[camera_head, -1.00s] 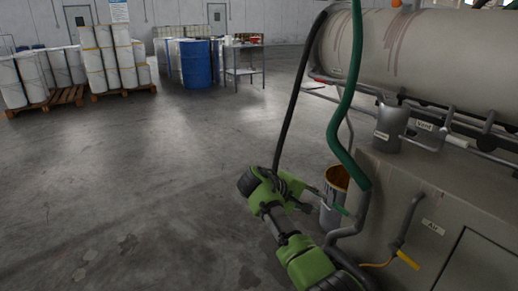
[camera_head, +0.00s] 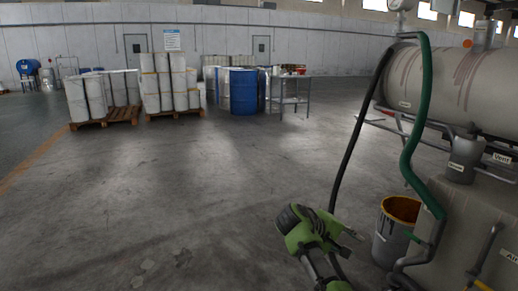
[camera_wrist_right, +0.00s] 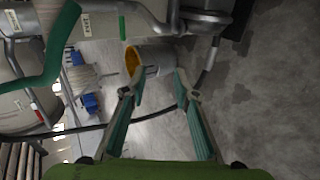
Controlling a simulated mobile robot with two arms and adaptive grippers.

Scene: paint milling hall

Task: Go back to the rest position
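My right gripper (camera_head: 352,243) is low in the head view, at the end of my green arm, left of the grey bucket. In the right wrist view my right gripper (camera_wrist_right: 158,86) has its two fingers spread, with nothing between them. Beyond its fingertips is the grey bucket (camera_wrist_right: 156,56) with an orange-yellow inside, apart from them. The bucket also stands on the floor in the head view (camera_head: 387,247). My left gripper is in neither current view.
The mill's tank (camera_head: 465,80) and beige base (camera_head: 450,235) stand close at the right, with a green hose (camera_head: 408,150) and black hose (camera_head: 352,145). White drums (camera_head: 165,85) on pallets, a blue drum (camera_head: 243,92) and a metal table (camera_head: 291,100) are farther back. Floor at centre and left is clear.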

